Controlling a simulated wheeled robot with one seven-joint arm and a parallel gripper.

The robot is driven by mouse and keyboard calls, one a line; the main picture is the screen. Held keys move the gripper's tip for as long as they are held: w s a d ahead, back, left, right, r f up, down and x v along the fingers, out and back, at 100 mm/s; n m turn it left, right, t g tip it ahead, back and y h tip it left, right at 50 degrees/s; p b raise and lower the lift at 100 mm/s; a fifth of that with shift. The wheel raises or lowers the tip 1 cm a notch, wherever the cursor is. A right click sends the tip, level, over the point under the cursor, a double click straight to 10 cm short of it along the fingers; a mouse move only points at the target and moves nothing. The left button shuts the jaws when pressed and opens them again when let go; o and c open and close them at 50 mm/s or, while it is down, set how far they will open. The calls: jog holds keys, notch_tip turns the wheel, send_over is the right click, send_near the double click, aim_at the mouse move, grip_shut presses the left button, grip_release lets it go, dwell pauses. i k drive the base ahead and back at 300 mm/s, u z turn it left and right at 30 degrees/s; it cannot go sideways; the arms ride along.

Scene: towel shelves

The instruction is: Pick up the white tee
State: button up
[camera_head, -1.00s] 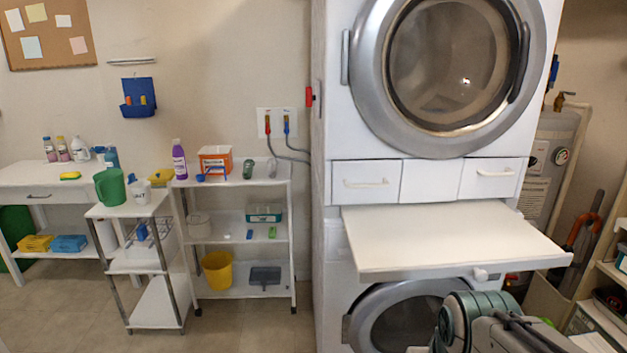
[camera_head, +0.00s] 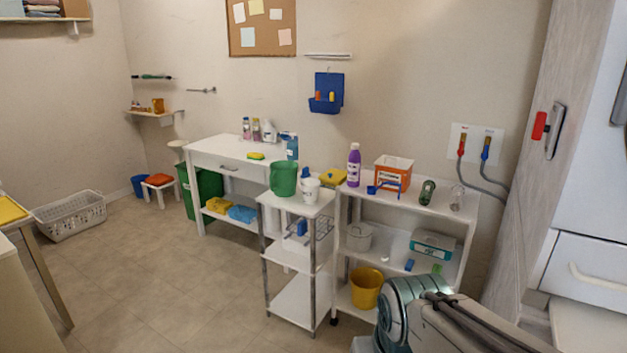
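I see no white tee in the head view. My arm shows at the bottom right, in front of the low white shelf unit. Its gripper end is outside the picture, so I cannot see whether it holds anything. Some folded cloths (camera_head: 42,6) lie on a wall shelf at the top left, partly cut off by the picture's edge; I cannot tell what they are.
A white shelf unit (camera_head: 405,208) and a narrow trolley (camera_head: 290,296) stand ahead. A white desk (camera_head: 212,158) is behind them. A laundry basket (camera_head: 70,215) sits on the floor at left. A tall white cabinet (camera_head: 590,205) is at right. The left-centre floor is open.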

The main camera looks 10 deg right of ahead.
aim_at(457, 191)
jog(key=u, duration=0.05)
jog(key=i, duration=1.9)
jog(key=z, duration=1.2)
jog(key=i, duration=0.95)
jog(key=z, duration=0.8)
